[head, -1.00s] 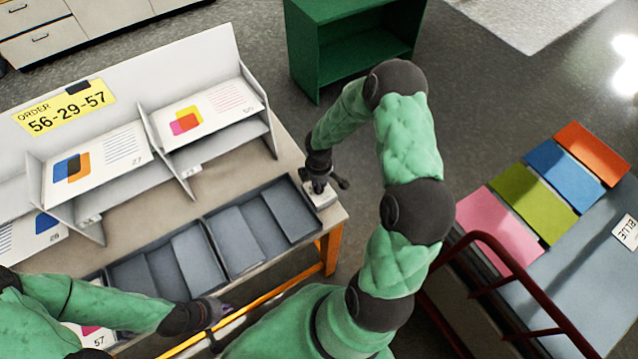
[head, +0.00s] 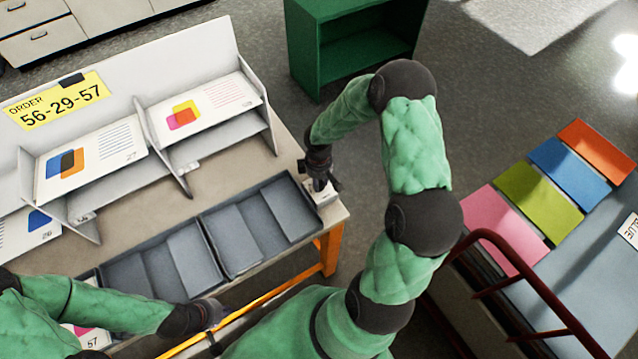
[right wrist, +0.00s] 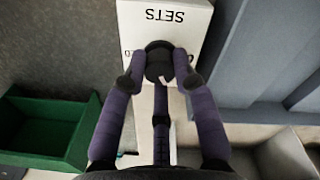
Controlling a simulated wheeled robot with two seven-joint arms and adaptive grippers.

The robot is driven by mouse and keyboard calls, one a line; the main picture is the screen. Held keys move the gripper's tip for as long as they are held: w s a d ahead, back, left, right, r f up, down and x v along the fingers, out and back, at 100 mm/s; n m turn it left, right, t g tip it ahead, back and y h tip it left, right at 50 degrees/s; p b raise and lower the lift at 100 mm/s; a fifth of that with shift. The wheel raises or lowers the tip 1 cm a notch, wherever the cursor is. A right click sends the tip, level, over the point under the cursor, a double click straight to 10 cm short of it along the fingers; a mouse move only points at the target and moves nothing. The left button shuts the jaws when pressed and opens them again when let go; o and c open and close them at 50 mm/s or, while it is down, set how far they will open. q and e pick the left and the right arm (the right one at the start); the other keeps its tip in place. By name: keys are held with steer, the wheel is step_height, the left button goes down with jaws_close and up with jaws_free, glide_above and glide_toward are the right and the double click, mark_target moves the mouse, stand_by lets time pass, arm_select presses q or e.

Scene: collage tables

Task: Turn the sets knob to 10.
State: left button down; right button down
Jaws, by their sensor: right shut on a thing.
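The white sets box (right wrist: 167,20) has the word SETS, upside down in the right wrist view, and a round black knob (right wrist: 158,58) with a white pointer mark. Partly covered digits show beside the knob; I cannot read the setting. My right gripper (right wrist: 160,76) is shut on the knob, fingers on both its sides. In the head view the box (head: 327,195) sits at the table's right end, under my right gripper (head: 321,180), which hides the knob. My left gripper (head: 210,314) is over the table's front edge, away from the box; its fingers are unclear.
Dark grey trays (head: 262,240) lie left of the box. Sloped card holders (head: 205,110) stand behind them, under a yellow order sign reading 56-29-57 (head: 60,100). A green shelf (head: 350,50) stands behind on the floor. A cart with coloured sheets (head: 540,200) is at right.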

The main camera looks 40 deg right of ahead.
steer(key=m+b, duration=0.2)
steer(key=m, duration=0.1)
steer(key=shift+f, duration=0.1)
steer(key=shift+s+m+b, duration=0.1)
steer(key=shift+m+b, duration=0.75)
steer(key=shift+m, duration=0.35)
steer(key=c, duration=1)
jaws_free()
steer(key=shift+r, duration=0.2)
steer(key=shift+r, duration=0.3)
step_height(320, 180, up, 11)
steer(key=shift+a+r, duration=0.1)
steer(key=shift+a, duration=0.05)
